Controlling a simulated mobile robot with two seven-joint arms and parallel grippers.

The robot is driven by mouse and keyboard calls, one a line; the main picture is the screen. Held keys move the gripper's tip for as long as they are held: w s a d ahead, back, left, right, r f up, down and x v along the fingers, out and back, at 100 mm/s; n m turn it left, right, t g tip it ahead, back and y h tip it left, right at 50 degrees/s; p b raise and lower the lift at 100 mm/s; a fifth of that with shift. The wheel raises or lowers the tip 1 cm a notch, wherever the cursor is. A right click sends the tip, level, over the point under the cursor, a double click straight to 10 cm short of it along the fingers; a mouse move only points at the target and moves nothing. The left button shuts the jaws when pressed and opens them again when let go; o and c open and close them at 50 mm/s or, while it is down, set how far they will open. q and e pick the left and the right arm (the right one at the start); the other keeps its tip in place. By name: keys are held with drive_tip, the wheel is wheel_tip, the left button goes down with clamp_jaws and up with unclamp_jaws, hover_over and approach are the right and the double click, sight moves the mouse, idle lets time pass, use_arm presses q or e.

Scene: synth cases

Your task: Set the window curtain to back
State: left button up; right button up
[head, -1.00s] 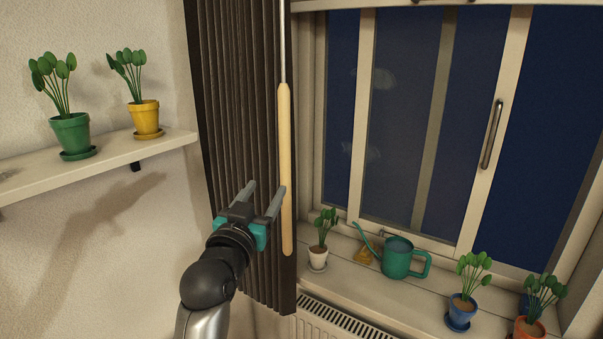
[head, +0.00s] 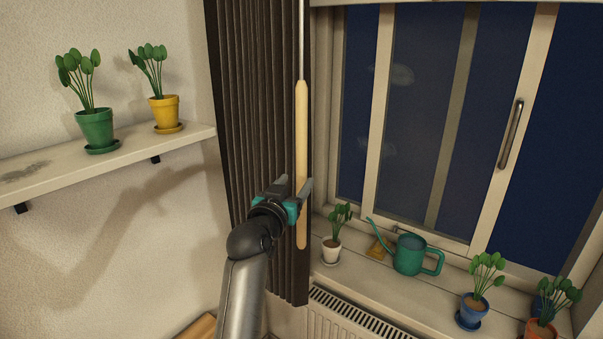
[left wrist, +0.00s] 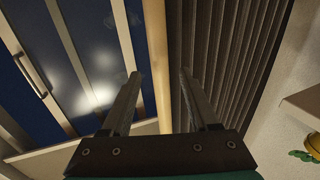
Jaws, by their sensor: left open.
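The dark brown pleated curtain (head: 255,90) hangs bunched at the left side of the window (head: 420,110). A pale wooden wand handle (head: 301,115) hangs on a thin rod in front of the curtain's right edge. My left gripper (head: 296,181) is open at the lower half of the handle. In the left wrist view the handle (left wrist: 158,50) shows between the two fingers (left wrist: 160,78), with the curtain (left wrist: 225,60) to the right. I cannot tell whether a finger touches the handle. My right gripper is not in view.
The sill holds a white-potted plant (head: 332,250), a green watering can (head: 410,256), a blue-potted plant (head: 473,308) and an orange-potted plant (head: 540,328). A radiator (head: 345,315) is below. A wall shelf (head: 110,165) at left bears green (head: 95,128) and yellow (head: 165,112) pots.

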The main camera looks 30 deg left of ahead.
sight(300, 177)
use_arm(q)
drive_tip(key=shift+x, duration=2.5)
clamp_jaws()
